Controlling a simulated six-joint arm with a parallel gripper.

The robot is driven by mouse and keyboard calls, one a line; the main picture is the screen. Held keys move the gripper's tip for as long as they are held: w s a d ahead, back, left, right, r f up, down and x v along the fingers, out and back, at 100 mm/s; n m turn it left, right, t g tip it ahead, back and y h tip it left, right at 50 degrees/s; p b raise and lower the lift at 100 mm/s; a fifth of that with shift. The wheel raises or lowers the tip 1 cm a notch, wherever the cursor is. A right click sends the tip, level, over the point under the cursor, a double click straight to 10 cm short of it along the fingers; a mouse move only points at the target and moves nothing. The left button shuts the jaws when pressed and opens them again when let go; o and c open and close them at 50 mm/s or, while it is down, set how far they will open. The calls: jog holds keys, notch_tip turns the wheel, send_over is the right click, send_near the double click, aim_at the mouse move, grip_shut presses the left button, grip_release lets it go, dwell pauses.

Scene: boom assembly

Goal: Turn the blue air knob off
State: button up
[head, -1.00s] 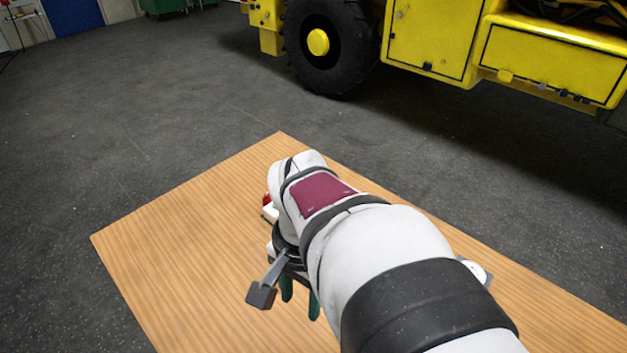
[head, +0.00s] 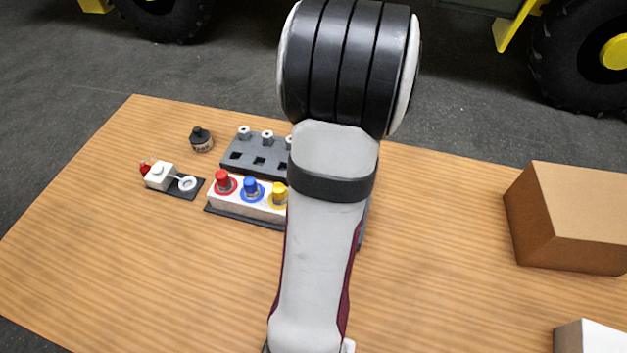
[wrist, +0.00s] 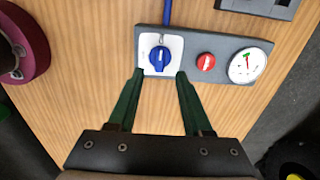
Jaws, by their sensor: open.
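A blue knob (wrist: 159,57) sits on a white square plate (wrist: 146,43) at the left end of a grey panel (wrist: 222,43) in the wrist view. Its raised grip runs nearly up and down in the picture. My gripper (wrist: 160,75) is open, with its two green fingers just below the knob in the picture, one tip to each side. Whether the fingers touch the plate, I cannot tell. The head view shows neither my gripper nor this panel clearly, as my arm stands in front.
A red knob (wrist: 206,62) and a round gauge (wrist: 248,65) sit right of the blue one. In the head view, a white block (head: 265,207) carries red, blue and yellow knobs. A cardboard box (head: 570,220) stands at right. The table's left front is clear.

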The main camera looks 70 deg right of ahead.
notch_tip(320, 180, down, 6)
jog(key=shift+r, duration=0.1)
grip_shut()
dwell(0.4)
